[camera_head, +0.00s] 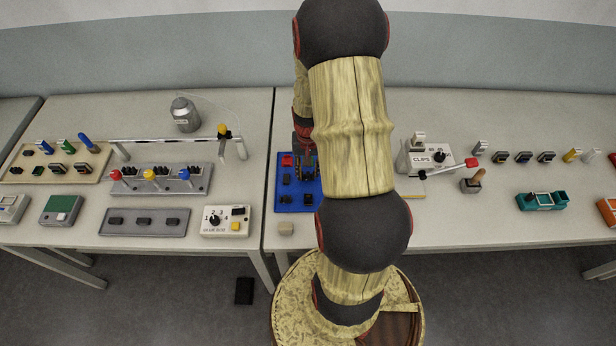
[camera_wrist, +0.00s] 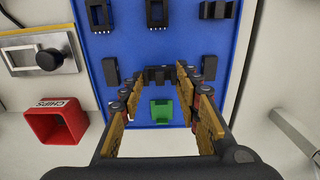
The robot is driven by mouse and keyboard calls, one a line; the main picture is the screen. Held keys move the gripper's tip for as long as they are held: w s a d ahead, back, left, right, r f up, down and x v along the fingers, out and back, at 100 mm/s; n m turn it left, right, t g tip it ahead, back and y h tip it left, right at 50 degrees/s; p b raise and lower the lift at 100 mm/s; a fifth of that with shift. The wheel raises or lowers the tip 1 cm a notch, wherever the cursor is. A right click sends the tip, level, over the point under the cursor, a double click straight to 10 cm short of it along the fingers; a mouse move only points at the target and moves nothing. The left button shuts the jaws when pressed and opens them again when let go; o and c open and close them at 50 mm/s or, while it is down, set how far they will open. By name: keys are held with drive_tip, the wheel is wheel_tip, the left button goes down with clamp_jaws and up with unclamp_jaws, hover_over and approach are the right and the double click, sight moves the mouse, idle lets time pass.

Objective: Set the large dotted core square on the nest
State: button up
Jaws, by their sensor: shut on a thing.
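My gripper (camera_wrist: 160,78) is over the blue board (camera_wrist: 128,45), its two gold-padded fingers apart with a dark block (camera_wrist: 160,75) between their tips. I take this block for the large dotted core; its dots cannot be made out. A green U-shaped piece (camera_wrist: 162,110) shows below it in the wrist view, between the fingers; I cannot tell whether it is the nest. In the head view my arm hides most of the gripper and part of the blue board (camera_head: 298,206).
Dark holders (camera_wrist: 100,15) and small dark blocks stand on the board. A red cup (camera_wrist: 58,122) and a plate with a black knob (camera_wrist: 50,59) lie to its left in the wrist view.

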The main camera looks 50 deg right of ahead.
sight(308, 174)
drive_tip(key=shift+r+p, duration=1.2)
drive_tip(key=shift+r, duration=0.65)
